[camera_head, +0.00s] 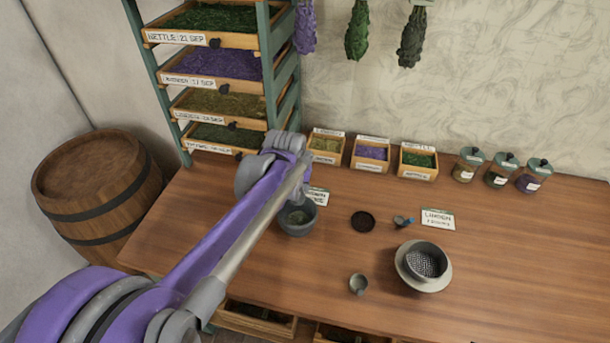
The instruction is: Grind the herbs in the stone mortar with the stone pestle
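The stone mortar (299,230), a dark grey bowl, stands upright on the wooden table, left of the middle. Some greenish herbs (298,217) show inside it. My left arm reaches in from the lower left, and its far end is just behind and above the mortar. The arm covers part of the mortar's left side. The fingers of my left gripper are not clear, so I cannot see whether they hold anything. I cannot make out the stone pestle. My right gripper is out of view.
A sieve on a bowl (405,265), a small cup (358,284), a dark round disc (363,221) and a label card (438,219) lie right of the mortar. Herb boxes (372,154) and jars (502,170) line the back. A drawer rack (277,85) and barrel (95,190) stand left.

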